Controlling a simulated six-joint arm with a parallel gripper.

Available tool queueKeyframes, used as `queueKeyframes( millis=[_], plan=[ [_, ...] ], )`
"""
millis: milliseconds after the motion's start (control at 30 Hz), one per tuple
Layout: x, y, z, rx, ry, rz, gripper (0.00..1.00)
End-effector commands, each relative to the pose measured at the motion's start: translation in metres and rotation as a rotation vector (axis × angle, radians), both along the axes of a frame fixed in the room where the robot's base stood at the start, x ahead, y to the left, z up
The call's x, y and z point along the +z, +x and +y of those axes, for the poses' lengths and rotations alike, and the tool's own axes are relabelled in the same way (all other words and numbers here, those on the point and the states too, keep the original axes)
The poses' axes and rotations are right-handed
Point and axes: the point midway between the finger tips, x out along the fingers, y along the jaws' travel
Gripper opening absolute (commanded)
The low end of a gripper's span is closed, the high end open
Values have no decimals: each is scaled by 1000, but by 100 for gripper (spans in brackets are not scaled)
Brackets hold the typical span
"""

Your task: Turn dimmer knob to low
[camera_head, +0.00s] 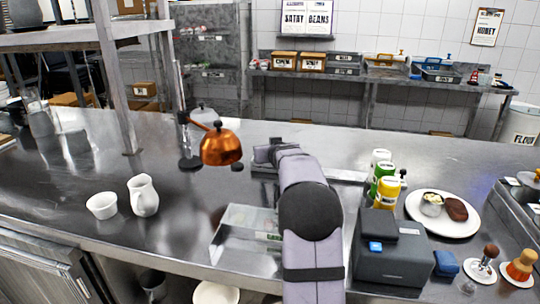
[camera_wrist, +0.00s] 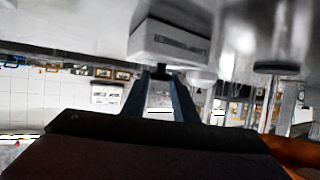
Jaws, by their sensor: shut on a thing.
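In the wrist view, which looks upside down, a pale box (camera_wrist: 168,42) with a dark strip on its face is at top centre. A small dark knob (camera_wrist: 163,68) sits at that face, between the fingertips of my gripper (camera_wrist: 160,74). The gripper is shut on the knob. The knob's pointer and any low mark are too small to read. In the head view, my arm reaches away over the counter, and its wrist hides the knob and most of the box. A copper heat lamp (camera_head: 221,147) on a stand is just left of my wrist.
A clear open bin (camera_head: 232,250) stands left of my arm. Right are several bottles (camera_head: 386,192), a dark grey machine (camera_head: 393,258) and a plate (camera_head: 459,228) with food. A white jug (camera_head: 143,196) and a bowl (camera_head: 101,206) stand at left. The counter's left middle is clear.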

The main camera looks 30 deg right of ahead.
Motion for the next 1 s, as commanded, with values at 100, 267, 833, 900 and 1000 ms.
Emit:
queueKeyframes(
  millis=[100,267,833,900,1000],
  plan=[
    [-2,1,3,-47,2,5,4],
    [-1,1,4,-103,3,3,4],
    [-1,1,4,-142,0,-1,4],
    [-1,1,4,-142,0,-1,38],
    [-1,1,4,-142,-1,-2,43]
  ],
)
